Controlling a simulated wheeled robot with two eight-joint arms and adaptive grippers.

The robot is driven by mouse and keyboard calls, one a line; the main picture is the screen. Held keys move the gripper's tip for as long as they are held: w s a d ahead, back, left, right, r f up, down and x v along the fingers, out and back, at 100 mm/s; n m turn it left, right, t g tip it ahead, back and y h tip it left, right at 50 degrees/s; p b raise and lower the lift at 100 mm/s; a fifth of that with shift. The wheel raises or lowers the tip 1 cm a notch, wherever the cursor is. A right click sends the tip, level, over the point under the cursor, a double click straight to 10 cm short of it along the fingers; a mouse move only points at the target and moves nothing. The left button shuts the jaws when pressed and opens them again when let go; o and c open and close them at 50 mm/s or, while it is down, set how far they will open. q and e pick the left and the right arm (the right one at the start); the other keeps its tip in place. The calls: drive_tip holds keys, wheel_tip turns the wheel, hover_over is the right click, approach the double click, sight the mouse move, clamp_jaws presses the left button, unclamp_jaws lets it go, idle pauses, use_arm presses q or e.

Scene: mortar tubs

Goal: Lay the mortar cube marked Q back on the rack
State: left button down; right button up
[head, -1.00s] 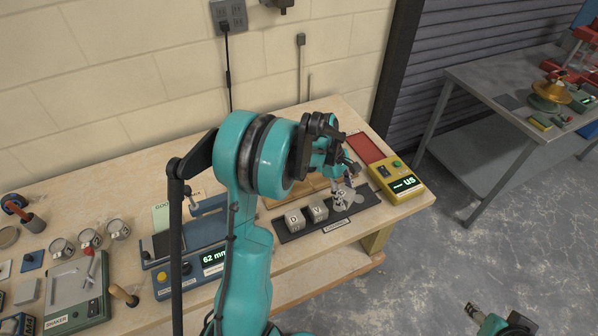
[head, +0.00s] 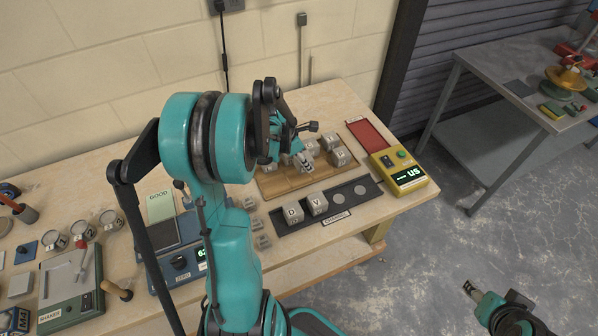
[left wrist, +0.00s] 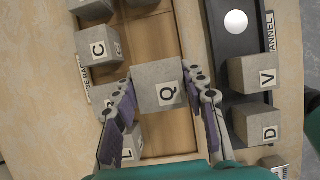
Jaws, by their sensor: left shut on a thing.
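The mortar cube marked Q (left wrist: 158,84) is grey and sits between the two fingers of my left gripper (left wrist: 160,95) in the left wrist view. In the head view my left gripper (head: 305,164) is over the wooden rack (head: 277,186), and the cube in it is mostly hidden. The rack carries other grey cubes, among them C (left wrist: 98,46) and one marked L (left wrist: 128,146), beside the held cube. I cannot tell whether Q touches the rack. My right gripper (head: 470,289) is low at the right, away from the table; its jaw opening is unclear.
A yellow device (head: 400,174) reading "US" and a red mat (head: 370,134) are to the right.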

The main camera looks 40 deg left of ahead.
sight(296, 166)
use_arm(q)
drive_tip(key=shift+s+a+f, duration=0.5)
drive_tip(key=shift+a, duration=0.1)
wheel_tip(296, 166, down, 4)
drive_tip(key=shift+f+b, duration=0.1)
drive_tip(key=shift+b, duration=0.8)
drive_tip(key=c, duration=1.1)
unclamp_jaws()
drive_tip(key=shift+c, duration=0.2)
